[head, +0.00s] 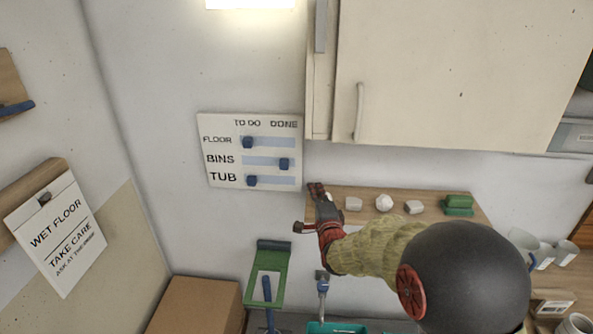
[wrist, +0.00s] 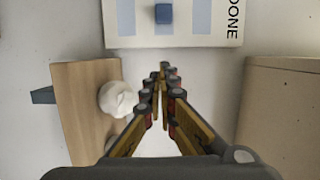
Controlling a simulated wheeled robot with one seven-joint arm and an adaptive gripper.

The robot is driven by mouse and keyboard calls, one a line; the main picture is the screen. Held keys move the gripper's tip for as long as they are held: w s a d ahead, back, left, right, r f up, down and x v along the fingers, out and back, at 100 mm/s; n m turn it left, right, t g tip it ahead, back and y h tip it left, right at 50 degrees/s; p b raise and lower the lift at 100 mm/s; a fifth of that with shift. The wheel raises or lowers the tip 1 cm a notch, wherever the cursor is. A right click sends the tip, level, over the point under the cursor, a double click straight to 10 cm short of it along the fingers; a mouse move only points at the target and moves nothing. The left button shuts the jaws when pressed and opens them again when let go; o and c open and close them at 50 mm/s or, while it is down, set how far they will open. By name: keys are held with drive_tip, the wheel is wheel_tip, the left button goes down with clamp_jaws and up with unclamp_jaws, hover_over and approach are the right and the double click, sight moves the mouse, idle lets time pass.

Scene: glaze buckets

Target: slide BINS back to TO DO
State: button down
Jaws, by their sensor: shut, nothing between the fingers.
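The white board (head: 228,118) hangs on the wall in the head view, with rows FLOOR, BINS and TUB under TO DO and DONE. The blue BINS slider (head: 284,164) is at the right, DONE end of its track. The FLOOR slider (head: 248,142) and TUB slider (head: 252,181) are at the left, TO DO end. My gripper (head: 316,188) is shut and empty, below and right of the board, apart from the BINS slider. In the wrist view, my gripper (wrist: 162,70) points toward the board's DONE edge (wrist: 180,41), with the BINS slider (wrist: 164,13) beyond its tips.
A green dustpan (head: 270,262) is below the board. The wall around the board's left side is clear.

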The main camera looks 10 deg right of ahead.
drive_tip(key=shift+w, duration=0.1)
idle(0.3)
drive_tip(key=w, duration=0.9)
drive_tip(key=shift+w+d, duration=0.2)
drive_tip(key=shift+d, duration=0.15)
drive_tip(key=a, duration=0.1)
drive_tip(key=w+a, duration=0.1)
drive_tip(key=shift+w+a, duration=0.2)
drive_tip(key=shift+a, duration=0.2)
drive_tip(key=shift+w+a, duration=0.15)
drive_tip(key=shift+a, duration=0.3)
drive_tip(key=shift+a, duration=0.1)
drive_tip(key=w+a+b, duration=0.1)
drive_tip(key=a, duration=0.3)
drive_tip(key=w+a+b, duration=0.1)
drive_tip(key=a+b, duration=0.1)
drive_tip(key=a, duration=0.1)
drive_tip(key=w+a+b, duration=0.2)
drive_tip(key=a, duration=0.2)
drive_tip(key=shift+a+f, duration=0.1)
drive_tip(key=shift+a, duration=0.45)
